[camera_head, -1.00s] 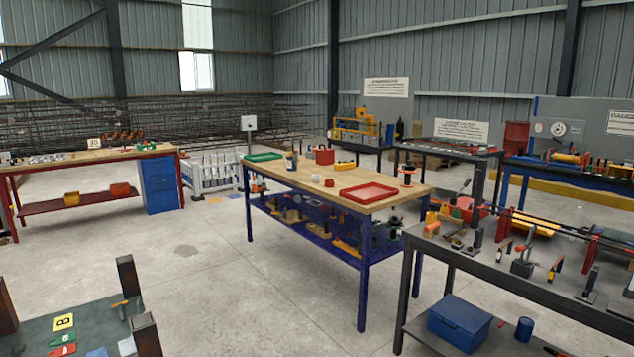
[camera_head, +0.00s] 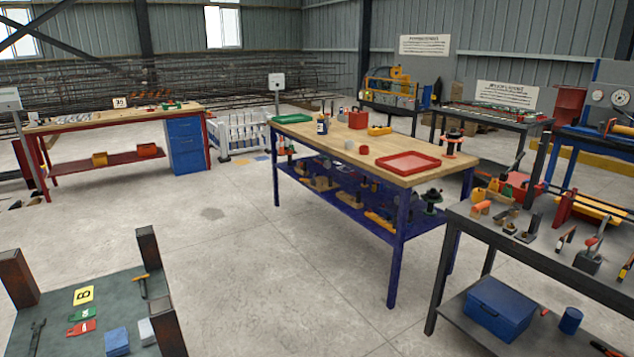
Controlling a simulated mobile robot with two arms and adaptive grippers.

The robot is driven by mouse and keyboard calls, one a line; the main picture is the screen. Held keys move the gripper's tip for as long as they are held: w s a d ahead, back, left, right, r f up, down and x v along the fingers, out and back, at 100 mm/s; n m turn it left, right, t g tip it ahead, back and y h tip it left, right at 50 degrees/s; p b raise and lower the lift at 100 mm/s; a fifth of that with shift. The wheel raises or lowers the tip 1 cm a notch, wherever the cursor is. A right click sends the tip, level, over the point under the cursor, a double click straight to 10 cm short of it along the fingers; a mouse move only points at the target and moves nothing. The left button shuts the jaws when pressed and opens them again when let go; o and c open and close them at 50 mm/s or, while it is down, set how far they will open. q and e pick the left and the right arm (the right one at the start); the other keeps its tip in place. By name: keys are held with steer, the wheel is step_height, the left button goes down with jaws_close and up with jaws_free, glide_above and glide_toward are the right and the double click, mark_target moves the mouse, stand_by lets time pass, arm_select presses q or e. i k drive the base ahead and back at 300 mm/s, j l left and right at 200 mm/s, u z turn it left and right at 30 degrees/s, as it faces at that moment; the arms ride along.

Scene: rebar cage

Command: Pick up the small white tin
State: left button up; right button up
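A small whitish round object (camera_head: 349,145), which looks like the small white tin, stands on the wooden top of the blue-legged workbench (camera_head: 335,156). A small red item (camera_head: 363,150) stands just to its right. A dark blue bottle (camera_head: 322,125) is behind and to its left. A red tray (camera_head: 408,162) lies nearer the bench's right end and a green tray (camera_head: 292,119) at its far left end. Neither of my grippers shows in the head view.
A dark bench (camera_head: 520,248) with tools stands at the right, a blue box (camera_head: 500,308) on its lower shelf. A low green-topped table (camera_head: 60,318) is at the front left. Open concrete floor (camera_head: 235,250) lies between them. A red-legged bench (camera_head: 110,121) stands at the back left.

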mark_target(347, 144)
steer(key=i+u, duration=0.15)
steer(key=i, duration=2.25)
steer(key=i+j+z, duration=0.1)
steer(key=i, duration=0.55)
steer(key=i+j, duration=0.1)
steer(key=i, duration=0.5)
steer(key=l+z, duration=0.05)
